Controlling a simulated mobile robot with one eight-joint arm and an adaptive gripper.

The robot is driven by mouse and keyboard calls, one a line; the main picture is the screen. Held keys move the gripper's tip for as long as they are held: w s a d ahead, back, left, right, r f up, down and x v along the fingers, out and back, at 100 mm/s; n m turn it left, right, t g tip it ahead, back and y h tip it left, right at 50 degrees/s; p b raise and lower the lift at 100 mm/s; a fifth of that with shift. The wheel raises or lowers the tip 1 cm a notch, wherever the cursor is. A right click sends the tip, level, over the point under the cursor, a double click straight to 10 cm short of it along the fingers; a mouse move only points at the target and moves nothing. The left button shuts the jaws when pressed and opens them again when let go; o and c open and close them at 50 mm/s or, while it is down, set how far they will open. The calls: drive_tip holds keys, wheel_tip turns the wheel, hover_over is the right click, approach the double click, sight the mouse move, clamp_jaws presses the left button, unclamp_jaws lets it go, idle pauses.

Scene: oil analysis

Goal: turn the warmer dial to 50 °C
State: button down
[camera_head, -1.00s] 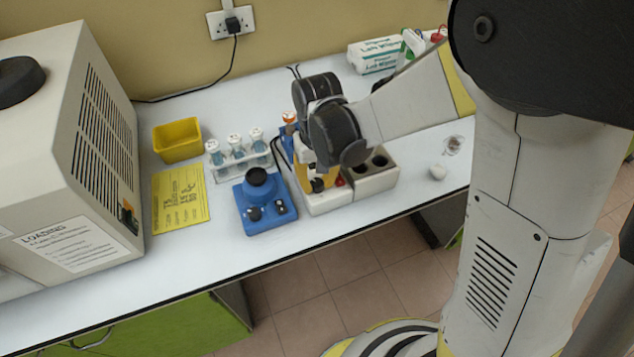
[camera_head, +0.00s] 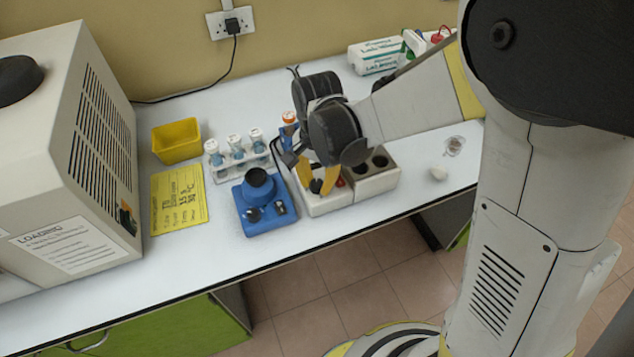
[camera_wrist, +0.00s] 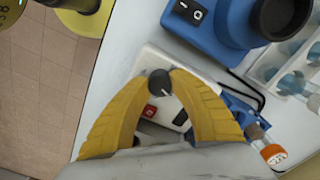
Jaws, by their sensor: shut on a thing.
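The warmer (camera_head: 372,186) is an off-white block near the table's front edge, with dark round wells on its right part. Its dark round dial (camera_head: 316,186) is on the left part, and it shows in the wrist view (camera_wrist: 159,82) between the fingertips. My gripper (camera_head: 319,184) has yellow curved fingers and is shut on the dial from above; it also shows in the wrist view (camera_wrist: 159,76). A red switch (camera_wrist: 150,111) lies beside the dial. The dial's scale and pointer setting cannot be read.
A blue device (camera_head: 266,205) stands just left of the warmer. Behind it are a rack of capped vials (camera_head: 240,163) and an orange-capped vial (camera_head: 289,118). A yellow card (camera_head: 178,200), a yellow bin (camera_head: 177,142) and a large beige machine (camera_head: 60,150) are at left.

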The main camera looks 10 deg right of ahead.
sight(317, 183)
drive_tip(key=shift+m, duration=0.4)
drive_tip(key=c, duration=1.1)
unclamp_jaws()
wheel_tip(317, 183, up, 12)
drive_tip(key=shift+r, duration=0.1)
